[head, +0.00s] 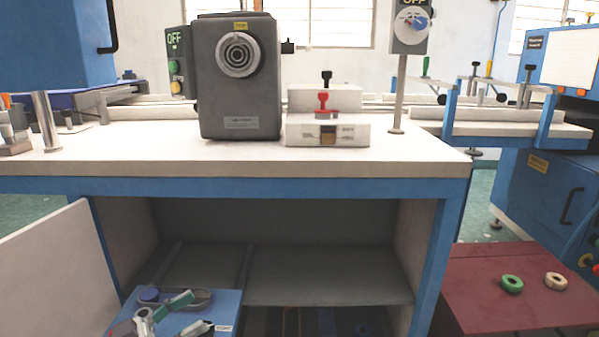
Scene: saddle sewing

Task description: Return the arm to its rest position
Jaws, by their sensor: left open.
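My left gripper (143,320) seems to show only in small part at the lower left edge, in front of the open cabinet. It is hard to tell from the tools around it there. It is open, and I see nothing held in it. It is below and apart from the workbench (420,152). My right gripper is not in view.
A grey machine (240,95) and white blocks with a red clamp (328,132) stand on the bench. A blue tray (228,306) holds green-handled tools. A white door (45,270) is open at left. A dark red surface (470,290) carries two rings.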

